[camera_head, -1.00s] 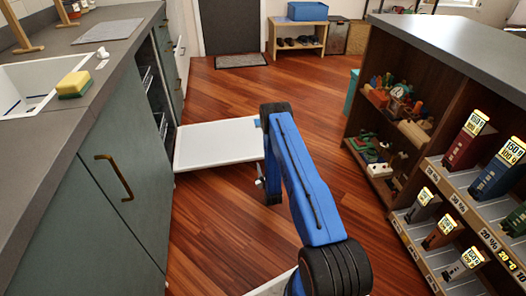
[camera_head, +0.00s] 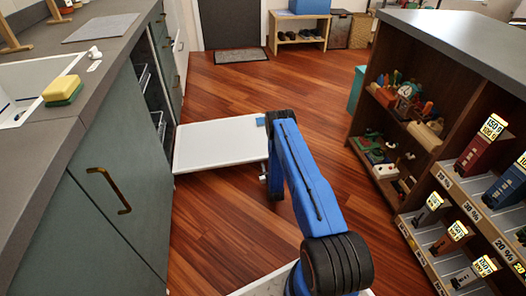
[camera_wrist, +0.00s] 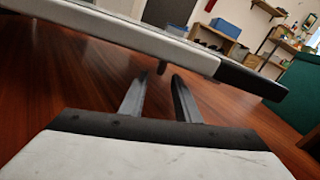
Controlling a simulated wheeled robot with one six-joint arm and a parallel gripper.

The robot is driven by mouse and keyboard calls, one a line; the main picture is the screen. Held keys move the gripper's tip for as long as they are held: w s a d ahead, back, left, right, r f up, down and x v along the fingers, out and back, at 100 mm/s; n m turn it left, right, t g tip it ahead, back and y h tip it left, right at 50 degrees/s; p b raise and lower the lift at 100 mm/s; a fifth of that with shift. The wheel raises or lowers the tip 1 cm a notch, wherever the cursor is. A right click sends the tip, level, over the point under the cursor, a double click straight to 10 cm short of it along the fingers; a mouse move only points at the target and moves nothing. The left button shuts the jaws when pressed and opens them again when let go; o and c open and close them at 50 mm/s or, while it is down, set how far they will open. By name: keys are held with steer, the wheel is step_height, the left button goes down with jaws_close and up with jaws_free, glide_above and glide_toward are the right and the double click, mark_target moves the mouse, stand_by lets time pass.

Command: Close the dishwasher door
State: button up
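The dishwasher door (camera_head: 215,146) hangs folded down, nearly level, out from the left counter, with its white inner face up. Its dark opening (camera_head: 143,72) with racks shows under the counter. My gripper (camera_head: 264,178) is low beside the door's outer right end, partly hidden by my blue arm. In the wrist view, the two grey fingers (camera_wrist: 158,92) are apart with nothing between them. The door's pale edge (camera_wrist: 150,35) crosses above them in that view, with a dark end piece at right. I cannot tell whether the fingers touch the door.
The left cabinet (camera_head: 120,215) has a brass handle (camera_head: 108,190). A shelf unit (camera_head: 440,130) with toys and boxed goods stands at right. The wooden floor (camera_head: 310,100) is clear between them, toward the low shoe rack (camera_head: 298,30) and doormat (camera_head: 240,56) at the back.

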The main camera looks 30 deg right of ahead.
steer(key=x, duration=1.1)
steer(key=shift+f, duration=0.1)
jaws_close()
